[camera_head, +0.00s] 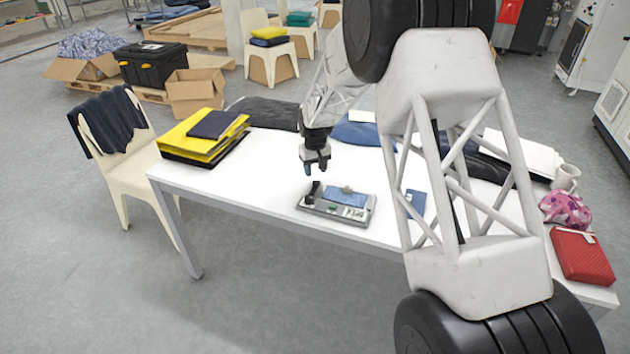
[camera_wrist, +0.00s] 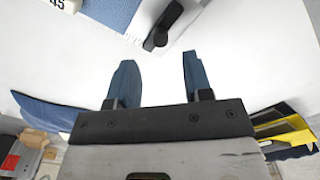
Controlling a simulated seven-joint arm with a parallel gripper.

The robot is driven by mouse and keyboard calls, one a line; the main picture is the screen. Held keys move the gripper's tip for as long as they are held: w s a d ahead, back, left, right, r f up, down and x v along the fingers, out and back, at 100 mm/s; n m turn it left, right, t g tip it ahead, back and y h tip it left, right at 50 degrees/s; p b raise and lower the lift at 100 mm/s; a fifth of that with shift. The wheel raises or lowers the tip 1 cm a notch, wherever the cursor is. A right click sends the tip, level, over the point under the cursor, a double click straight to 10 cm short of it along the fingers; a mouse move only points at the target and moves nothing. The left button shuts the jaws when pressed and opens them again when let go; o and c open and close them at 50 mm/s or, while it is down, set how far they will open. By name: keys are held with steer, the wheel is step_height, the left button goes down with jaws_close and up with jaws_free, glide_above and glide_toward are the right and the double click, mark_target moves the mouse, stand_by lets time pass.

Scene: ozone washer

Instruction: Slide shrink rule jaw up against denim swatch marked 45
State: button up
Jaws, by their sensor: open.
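The shrink rule (camera_head: 302,205) is a flat grey tray-like gauge near the table's front edge. The jaw stands at the rule's left end in the head view (camera_head: 315,189). My gripper (camera_head: 316,170) is open and empty above the jaw, blue fingers apart (camera_wrist: 158,68).
A second blue swatch (camera_head: 417,203) lies right of the rule. Yellow and dark folders (camera_head: 205,135) are stacked at the table's left. Dark and blue cloths lie behind. A mug (camera_head: 565,177), pink cloth (camera_head: 565,209) and red case (camera_head: 582,257) are at the right.

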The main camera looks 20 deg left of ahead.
mark_target(315, 182)
steer(key=shift+f, duration=2.6)
steer(key=c, duration=0.6)
